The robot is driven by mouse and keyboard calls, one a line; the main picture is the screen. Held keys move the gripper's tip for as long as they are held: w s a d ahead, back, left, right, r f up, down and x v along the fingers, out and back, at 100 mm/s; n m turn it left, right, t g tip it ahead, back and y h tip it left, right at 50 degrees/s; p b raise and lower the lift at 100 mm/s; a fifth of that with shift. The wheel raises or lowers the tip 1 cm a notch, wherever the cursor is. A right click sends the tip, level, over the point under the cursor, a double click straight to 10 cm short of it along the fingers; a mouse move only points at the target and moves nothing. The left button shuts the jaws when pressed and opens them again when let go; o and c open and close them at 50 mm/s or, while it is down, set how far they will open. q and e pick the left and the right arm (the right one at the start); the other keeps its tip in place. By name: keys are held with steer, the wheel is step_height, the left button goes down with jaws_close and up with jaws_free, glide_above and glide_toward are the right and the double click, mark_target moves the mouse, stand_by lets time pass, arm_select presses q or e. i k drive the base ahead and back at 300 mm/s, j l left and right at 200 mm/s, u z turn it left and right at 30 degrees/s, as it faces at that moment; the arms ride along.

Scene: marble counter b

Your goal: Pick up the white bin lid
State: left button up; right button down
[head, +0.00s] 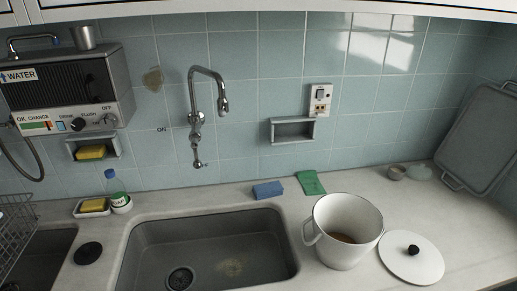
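The white bin lid (403,266) is a flat round disc with a black knob (413,249) on top. It lies on the counter at the lower right, just right of the white bin (346,239). The bin stands upright and open, with a handle on its left side and something brown at its bottom. Neither of my grippers shows in the head view.
A sink (206,255) is left of the bin. A blue sponge (267,190) and a green cloth (310,183) lie behind it. A grey tray (483,138) leans at the right wall, near a small bowl (397,172). The counter (462,225) right of the lid is clear.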

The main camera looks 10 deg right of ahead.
mark_target(409, 256)
steer(key=z, duration=1.65)
steer(key=l+z, duration=0.15)
steer(key=l, duration=0.3)
